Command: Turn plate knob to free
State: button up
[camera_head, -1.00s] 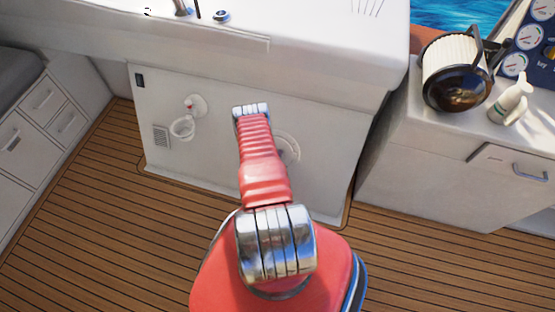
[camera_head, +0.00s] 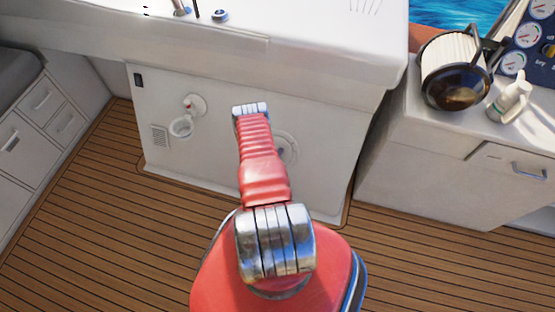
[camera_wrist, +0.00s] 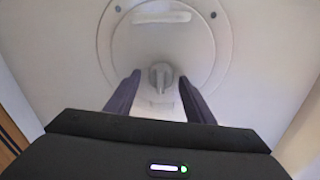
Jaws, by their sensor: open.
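The round plate (camera_wrist: 112,50) is pale and set in a white panel. Its knob (camera_wrist: 160,74), a small grey upright grip on a round base, is near the middle of the wrist view. My gripper (camera_wrist: 159,79) is open, with one dark finger on each side of the knob and a gap to it on both sides. I cannot tell how deep the fingertips reach relative to the knob. In the head view the plate (camera_head: 289,149) shows only at its right side; my red arm hides the rest, and the knob and gripper are not visible there.
The white panel (camera_head: 215,165) also carries a red-and-white fitting (camera_head: 190,106), a white ring (camera_head: 181,128) and a vent (camera_head: 160,135). A counter (camera_head: 440,130) at right holds a black-and-white filter (camera_head: 455,75) and a bottle (camera_head: 511,101). The wooden floor (camera_head: 100,230) is clear.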

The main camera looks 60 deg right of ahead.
jog(key=v, duration=1.3)
jog(key=shift+a+r, duration=0.15)
jog(key=shift+a, duration=0.2)
dwell(0.5)
